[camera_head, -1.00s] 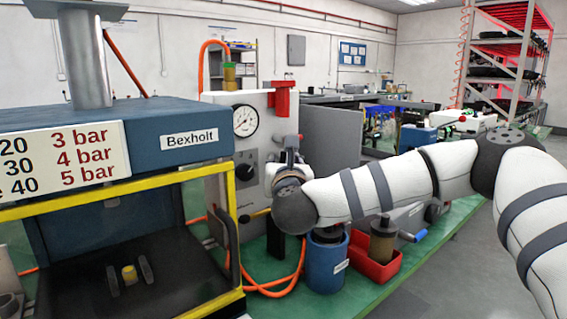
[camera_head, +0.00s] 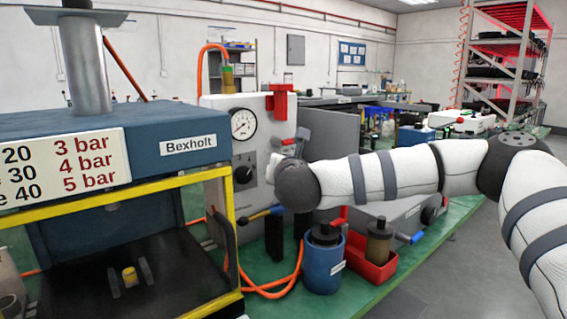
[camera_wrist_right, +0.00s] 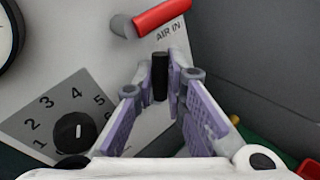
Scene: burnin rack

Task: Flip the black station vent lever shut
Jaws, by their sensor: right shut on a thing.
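In the right wrist view a black cylindrical grip (camera_wrist_right: 160,78), which looks like the vent lever's handle, stands between the purple-padded fingers of my right gripper (camera_wrist_right: 162,68). The gripper is shut on it, in front of the white station panel (camera_wrist_right: 92,45). A red lever (camera_wrist_right: 162,17) labelled AIR IN sits above it. A black numbered knob (camera_wrist_right: 75,132) is at lower left. My left gripper is out of view.
The blue Bexholt press (camera_head: 130,125) with its yellow frame stands left of the station. A blue canister (camera_head: 323,265) and a red bin (camera_head: 372,270) stand below my right forearm. An orange hose (camera_head: 272,292) lies on the green bench. A grey panel (camera_head: 330,135) stands right of the station.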

